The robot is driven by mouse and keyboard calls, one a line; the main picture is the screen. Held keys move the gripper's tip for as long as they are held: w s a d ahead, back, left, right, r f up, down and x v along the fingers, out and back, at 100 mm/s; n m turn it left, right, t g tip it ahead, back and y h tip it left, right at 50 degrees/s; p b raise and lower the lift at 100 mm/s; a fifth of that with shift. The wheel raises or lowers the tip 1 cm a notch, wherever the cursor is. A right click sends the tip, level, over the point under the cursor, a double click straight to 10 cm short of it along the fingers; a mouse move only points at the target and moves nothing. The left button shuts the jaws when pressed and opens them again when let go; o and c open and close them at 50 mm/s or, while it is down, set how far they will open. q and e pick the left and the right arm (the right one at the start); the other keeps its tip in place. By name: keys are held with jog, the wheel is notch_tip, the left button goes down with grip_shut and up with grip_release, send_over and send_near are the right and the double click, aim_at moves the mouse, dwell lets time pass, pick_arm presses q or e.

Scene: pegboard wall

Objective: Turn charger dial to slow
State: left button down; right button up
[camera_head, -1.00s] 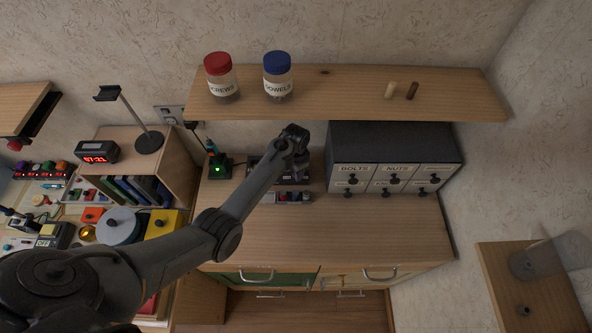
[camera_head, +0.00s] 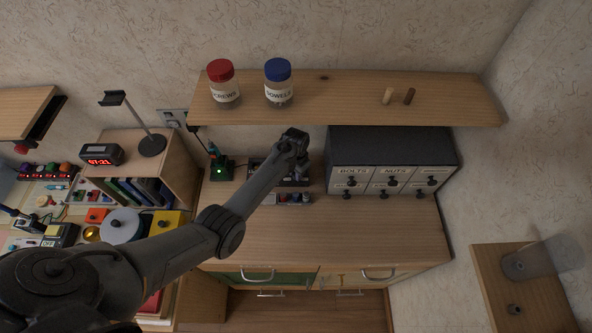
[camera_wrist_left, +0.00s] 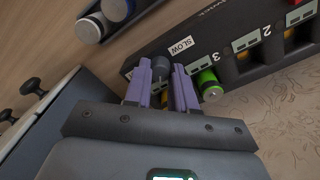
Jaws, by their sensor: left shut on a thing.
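The charger (camera_head: 258,165) is a dark box on the workbench against the wall, largely hidden by my left arm in the head view. In the left wrist view, the dark charger (camera_wrist_left: 205,28) shows a SLOW label, numbered bays and a grey dial (camera_wrist_left: 162,66). My left gripper (camera_wrist_left: 163,82) has its purple fingers on either side of the dial and is shut on it. The dial's pointer cannot be made out. A green-ended battery (camera_wrist_left: 209,84) sits in a bay beside the right finger. My right gripper is not in view.
A tray of batteries (camera_head: 290,199) lies in front of the charger; it also shows in the wrist view (camera_wrist_left: 94,28). A drawer cabinet (camera_head: 392,150) stands to the right. A shelf (camera_head: 340,103) with two jars hangs above. The front bench top is clear.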

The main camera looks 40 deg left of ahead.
pick_arm(q)
jog(key=n+p, duration=0.1)
jog(key=n, duration=0.2)
jog(key=shift+n, duration=0.4)
jog(key=n+p, duration=0.1)
jog(key=n, duration=0.2)
jog(key=shift+n, duration=0.3)
jog(key=n, duration=0.5)
jog(key=shift+p, duration=0.3)
jog(key=shift+n, duration=2.1)
jog(key=c, duration=0.9)
grip_release()
jog(key=shift+c, duration=0.2)
